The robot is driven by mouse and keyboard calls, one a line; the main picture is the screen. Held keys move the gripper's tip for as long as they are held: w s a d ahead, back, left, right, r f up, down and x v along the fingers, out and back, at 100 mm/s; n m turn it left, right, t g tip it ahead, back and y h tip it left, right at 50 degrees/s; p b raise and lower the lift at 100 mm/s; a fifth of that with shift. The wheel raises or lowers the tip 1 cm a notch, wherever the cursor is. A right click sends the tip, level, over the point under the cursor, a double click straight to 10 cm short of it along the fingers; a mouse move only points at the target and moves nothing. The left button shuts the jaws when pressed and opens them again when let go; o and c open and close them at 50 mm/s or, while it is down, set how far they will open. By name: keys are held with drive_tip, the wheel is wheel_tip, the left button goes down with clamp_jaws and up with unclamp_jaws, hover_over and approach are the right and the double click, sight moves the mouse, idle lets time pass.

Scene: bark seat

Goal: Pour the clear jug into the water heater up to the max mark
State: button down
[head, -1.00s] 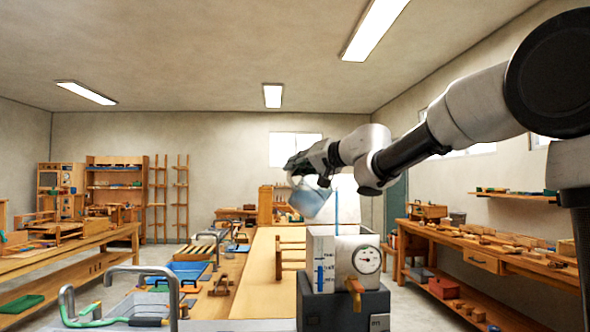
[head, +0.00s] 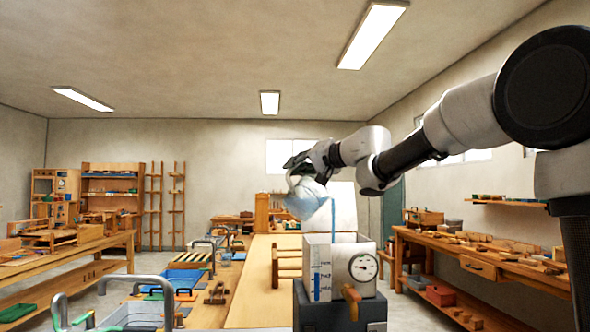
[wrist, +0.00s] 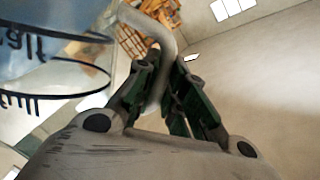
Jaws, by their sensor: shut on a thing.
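The clear jug (head: 305,199) is tilted above the left side of the water heater (head: 367,249), and a thin blue stream (head: 333,219) falls from it into the open top. The heater is a pale box with a round dial, a brass tap and a blue level gauge (head: 317,282) with marks on its front. The gauge shows blue along part of its height; the mark labels are too small to read surely. My gripper (head: 301,166) is shut on the jug's handle, which shows between the fingers (wrist: 163,95) in the wrist view. The jug's wall (wrist: 45,55) shows at left there.
The heater stands on a dark base (head: 338,312) at the front. A long wooden bench (head: 255,275) with blue trays (head: 182,280) runs behind and left. A right-hand workbench (head: 480,262) holds wood pieces. Metal rails (head: 125,285) stand at front left.

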drive_tip(key=shift+w+d+r+m, duration=0.15)
drive_tip(key=shift+d+r+m, duration=0.15)
drive_tip(key=shift+r, duration=0.25)
drive_tip(key=shift+w+d+r+m, duration=0.15)
drive_tip(key=shift+d+r+m, duration=0.05)
drive_tip(key=shift+r+m, duration=0.25)
drive_tip(key=shift+d+r, duration=0.15)
drive_tip(key=shift+r, duration=0.2)
drive_tip(key=shift+w+d+r+m, duration=0.1)
drive_tip(key=shift+r+m, duration=0.1)
drive_tip(key=shift+m, duration=0.05)
